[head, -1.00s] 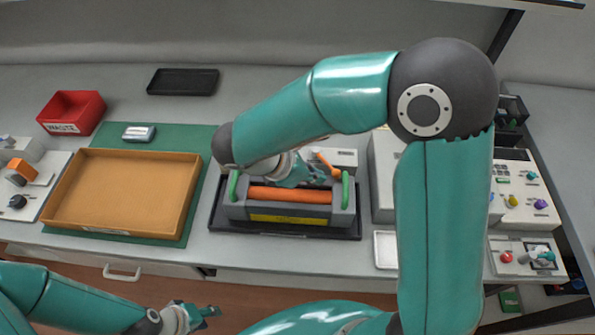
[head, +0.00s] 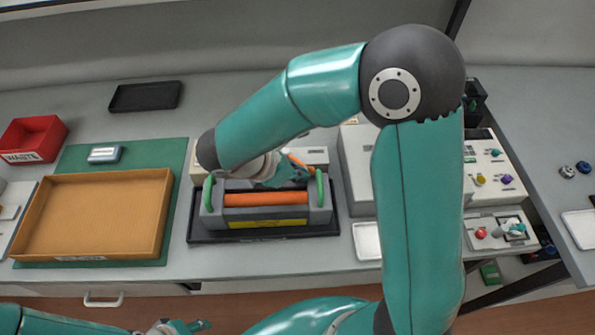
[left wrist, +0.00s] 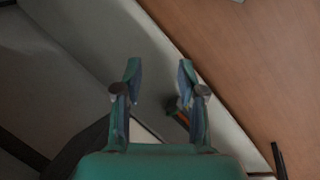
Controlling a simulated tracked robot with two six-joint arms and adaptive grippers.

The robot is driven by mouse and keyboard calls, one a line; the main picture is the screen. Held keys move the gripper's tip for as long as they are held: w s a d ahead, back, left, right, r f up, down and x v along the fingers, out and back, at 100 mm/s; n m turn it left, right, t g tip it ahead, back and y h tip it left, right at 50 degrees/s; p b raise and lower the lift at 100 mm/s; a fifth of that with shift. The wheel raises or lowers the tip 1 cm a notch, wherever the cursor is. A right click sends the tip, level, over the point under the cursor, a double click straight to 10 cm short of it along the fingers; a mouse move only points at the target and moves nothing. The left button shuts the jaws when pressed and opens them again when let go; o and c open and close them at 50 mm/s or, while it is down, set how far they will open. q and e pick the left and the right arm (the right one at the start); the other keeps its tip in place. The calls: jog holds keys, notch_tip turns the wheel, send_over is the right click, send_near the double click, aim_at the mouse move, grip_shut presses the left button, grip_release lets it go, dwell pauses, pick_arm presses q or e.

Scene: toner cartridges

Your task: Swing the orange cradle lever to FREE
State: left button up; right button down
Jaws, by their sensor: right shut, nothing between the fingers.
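The grey cradle (head: 213,209) with an orange roller (head: 265,199) and green end handles sits on a black tray (head: 200,239) at the middle of the bench. The orange lever (head: 296,160) shows behind the roller, slanting down to the right. My right gripper (head: 303,176) is shut and empty, low over the cradle's back right, close to the lever. Whether they touch is hidden. The FREE mark cannot be read. My left gripper (head: 197,325) is low in front of the bench. Its fingers are apart and empty in the left wrist view (left wrist: 158,75).
An empty tan tray (head: 95,176) lies on a green mat left of the cradle. A red WASTE bin (head: 33,140) and a black tray (head: 146,96) stand behind. Control panels (head: 490,185) are on the right. My right arm covers part of the bench.

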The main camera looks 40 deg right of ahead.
jog(key=shift+a, duration=0.1)
jog(key=shift+w+a, duration=0.25)
jog(key=shift+a, duration=0.45)
